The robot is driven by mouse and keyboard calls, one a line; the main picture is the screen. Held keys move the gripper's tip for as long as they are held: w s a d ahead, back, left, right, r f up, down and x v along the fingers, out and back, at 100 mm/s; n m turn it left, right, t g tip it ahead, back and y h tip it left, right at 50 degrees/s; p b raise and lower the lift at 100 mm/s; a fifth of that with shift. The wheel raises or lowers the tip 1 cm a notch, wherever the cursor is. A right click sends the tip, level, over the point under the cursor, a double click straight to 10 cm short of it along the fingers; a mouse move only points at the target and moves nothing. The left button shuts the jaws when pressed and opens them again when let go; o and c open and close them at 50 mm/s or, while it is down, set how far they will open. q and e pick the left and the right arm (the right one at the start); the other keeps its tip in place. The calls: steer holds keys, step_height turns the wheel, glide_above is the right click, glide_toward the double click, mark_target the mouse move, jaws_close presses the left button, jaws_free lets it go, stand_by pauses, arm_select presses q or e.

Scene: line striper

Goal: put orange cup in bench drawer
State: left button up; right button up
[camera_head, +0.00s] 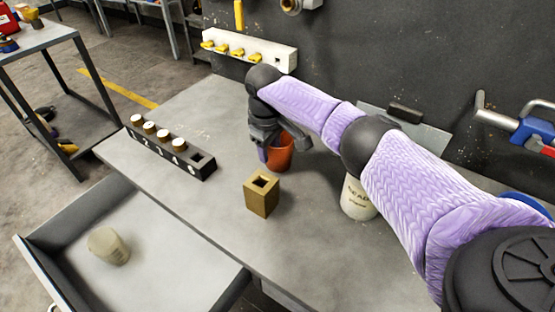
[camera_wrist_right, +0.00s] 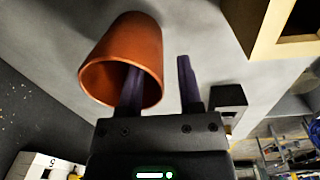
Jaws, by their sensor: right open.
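The orange cup (camera_head: 280,153) stands upright on the grey bench, partly hidden by my right gripper (camera_head: 268,150). In the right wrist view, the cup (camera_wrist_right: 143,50) has its mouth towards the camera. My right gripper (camera_wrist_right: 160,65) is open there: one finger reaches into the cup's mouth and the other is outside the wall. I cannot tell if either finger touches it. The bench drawer (camera_head: 228,288) is pulled open at the lower left, with a beige cup-like container (camera_head: 108,246) inside. My left gripper is out of view.
A brass-coloured block with a square hole (camera_head: 262,194) stands in front of the cup. A dark numbered rack (camera_head: 172,153) with several capped pieces lies to the left. A white labelled container (camera_head: 357,199) stands under my arm. The drawer has free floor around its container.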

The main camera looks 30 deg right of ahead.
steer(key=shift+f, duration=0.9)
steer(key=shift+r, duration=0.1)
steer(key=shift+c, duration=0.2)
jaws_close()
